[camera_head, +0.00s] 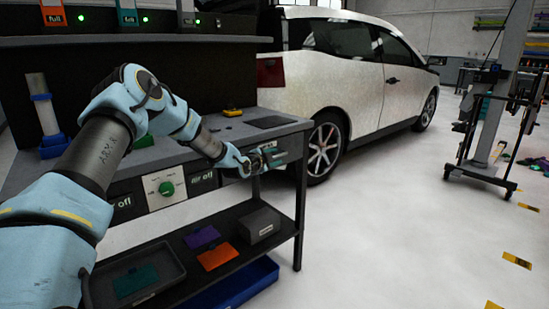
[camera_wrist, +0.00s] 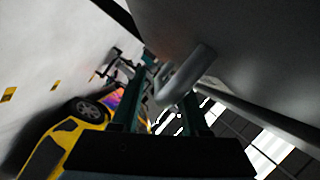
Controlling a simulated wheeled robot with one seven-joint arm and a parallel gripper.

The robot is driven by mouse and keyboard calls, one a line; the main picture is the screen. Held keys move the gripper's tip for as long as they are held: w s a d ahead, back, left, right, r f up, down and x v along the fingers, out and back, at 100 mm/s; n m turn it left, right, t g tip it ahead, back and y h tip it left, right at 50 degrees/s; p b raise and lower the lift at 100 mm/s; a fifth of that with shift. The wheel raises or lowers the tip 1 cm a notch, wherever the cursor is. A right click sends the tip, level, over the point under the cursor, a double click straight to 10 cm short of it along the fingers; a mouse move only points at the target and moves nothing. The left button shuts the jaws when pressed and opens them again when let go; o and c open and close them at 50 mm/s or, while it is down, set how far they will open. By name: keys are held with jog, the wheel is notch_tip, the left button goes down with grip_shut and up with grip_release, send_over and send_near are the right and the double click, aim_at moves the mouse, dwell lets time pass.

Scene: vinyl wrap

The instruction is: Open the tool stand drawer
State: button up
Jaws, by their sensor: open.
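The tool stand (camera_head: 284,132) is a grey-topped bench with a dark frame and a lower shelf, at left centre in the head view. My gripper (camera_head: 270,157) is at the front edge near its right corner and hides that part of the front. In the wrist view my gripper (camera_wrist: 163,88) is open, with two teal fingers pointing forward. A grey rounded bar, seemingly a handle (camera_wrist: 188,75), comes down from a smooth grey surface and its end shows between the fingers. I cannot tell whether it touches them. The drawer's outline and any gap are not clear.
A green knob (camera_head: 166,188) and "Air off" labels are on the stand's front. The lower shelf holds a tray (camera_head: 173,265), coloured cards and a grey box (camera_head: 259,226). A white car (camera_head: 335,75) stands behind.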

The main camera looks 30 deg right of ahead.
grip_shut()
dwell(0.4)
dwell(1.1)
